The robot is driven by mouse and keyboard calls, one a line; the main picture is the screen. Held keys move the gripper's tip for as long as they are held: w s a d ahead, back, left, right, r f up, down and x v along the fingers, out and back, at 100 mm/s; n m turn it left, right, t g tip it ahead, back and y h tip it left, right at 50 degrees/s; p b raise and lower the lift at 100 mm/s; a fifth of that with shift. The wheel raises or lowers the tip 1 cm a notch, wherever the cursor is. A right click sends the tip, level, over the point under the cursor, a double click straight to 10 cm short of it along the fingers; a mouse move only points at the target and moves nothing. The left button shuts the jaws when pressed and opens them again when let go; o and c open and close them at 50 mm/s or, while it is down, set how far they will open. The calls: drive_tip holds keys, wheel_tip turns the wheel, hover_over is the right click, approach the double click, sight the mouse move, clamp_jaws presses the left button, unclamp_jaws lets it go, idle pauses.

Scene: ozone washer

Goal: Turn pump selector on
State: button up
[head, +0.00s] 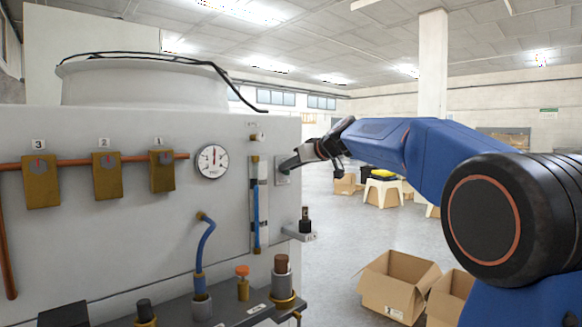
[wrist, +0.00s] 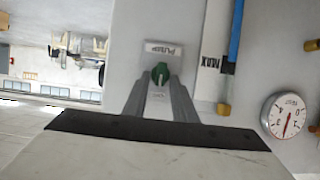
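The pump selector is a small green knob (wrist: 160,74) on a pale plate marked PUMP (wrist: 164,48) in the wrist view. The knob looks upright, roughly in line with the plate. My gripper (wrist: 161,84) has its two grey fingers on either side of the knob's lower part, with a narrow gap between them. I cannot tell whether the fingers press on the knob. In the head view my gripper (head: 292,163) reaches from the right to the selector plate (head: 282,174) near the right edge of the machine's front, and its fingers hide the knob.
A tube gauge (head: 258,205) stands left of the selector, with a round dial (head: 212,161) beyond it. A small bracket with a black-topped fitting (head: 304,222) juts out below. Open cardboard boxes (head: 396,285) stand on the floor at right.

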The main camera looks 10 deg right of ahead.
drive_tip(key=shift+d, duration=0.1)
idle(0.3)
drive_tip(key=shift+w+d+f+m+g+y, duration=0.15)
drive_tip(key=shift+d+f+m+y, duration=0.15)
drive_tip(key=shift+m+y, duration=1.45)
drive_tip(key=shift+w+d+f+m+g+y, duration=0.1)
drive_tip(key=shift+d+f+m+y, duration=0.45)
drive_tip(key=shift+m, duration=2.15)
drive_tip(key=shift+w+a+f+m+g+y, duration=0.15)
drive_tip(key=shift+m+y, duration=1.35)
drive_tip(key=shift+m, duration=0.75)
drive_tip(key=o, duration=0.7)
drive_tip(key=shift+d, duration=0.1)
